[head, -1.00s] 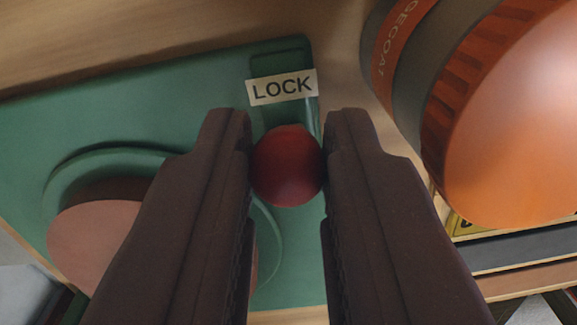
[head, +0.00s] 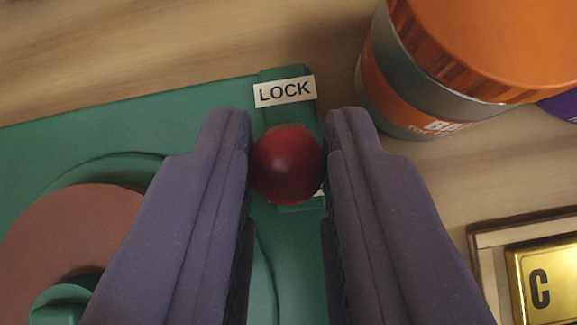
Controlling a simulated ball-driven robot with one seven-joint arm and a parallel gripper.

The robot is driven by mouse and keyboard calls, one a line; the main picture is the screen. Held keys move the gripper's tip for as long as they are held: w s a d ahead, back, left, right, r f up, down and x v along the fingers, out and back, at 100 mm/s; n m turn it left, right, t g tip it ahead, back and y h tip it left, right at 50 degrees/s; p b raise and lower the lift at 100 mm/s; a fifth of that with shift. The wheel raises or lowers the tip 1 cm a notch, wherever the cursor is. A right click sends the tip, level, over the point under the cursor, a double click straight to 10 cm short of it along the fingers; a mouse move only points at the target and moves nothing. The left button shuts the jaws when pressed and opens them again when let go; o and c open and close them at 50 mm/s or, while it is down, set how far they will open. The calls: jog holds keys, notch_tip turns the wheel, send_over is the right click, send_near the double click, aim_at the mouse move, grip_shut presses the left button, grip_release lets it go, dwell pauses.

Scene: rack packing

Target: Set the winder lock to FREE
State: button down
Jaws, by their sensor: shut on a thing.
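My gripper (head: 289,150) is shut on a red ball-shaped knob (head: 288,163), with one finger on each side of it. The knob sits over a raised green strip on the right side of the green winder plate (head: 150,118). A white LOCK label (head: 285,91) lies just beyond the knob at the strip's far end. A sliver of another white label shows below the knob at its right, but its text is hidden by the knob and my finger. A reddish-brown disc (head: 75,225) with a green hub (head: 62,305) lies on the plate at the left.
An orange-lidded can (head: 400,85) stands close on the right, beyond my right finger. Bare wood (head: 130,50) shows behind the plate.

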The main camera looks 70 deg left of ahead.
jog(key=shift+s+d+f+t+y+b, duration=0.1)
jog(key=shift+s+f+t+y+b, duration=0.1)
jog(key=shift+s+t+y+b, duration=0.15)
jog(key=shift+w, duration=0.1)
jog(key=c, duration=1)
grip_release()
jog(key=p+v, duration=0.4)
jog(key=v, duration=0.3)
jog(key=shift+s+d+r, duration=0.1)
jog(key=shift+s+r, duration=0.1)
jog(key=shift+r, duration=0.1)
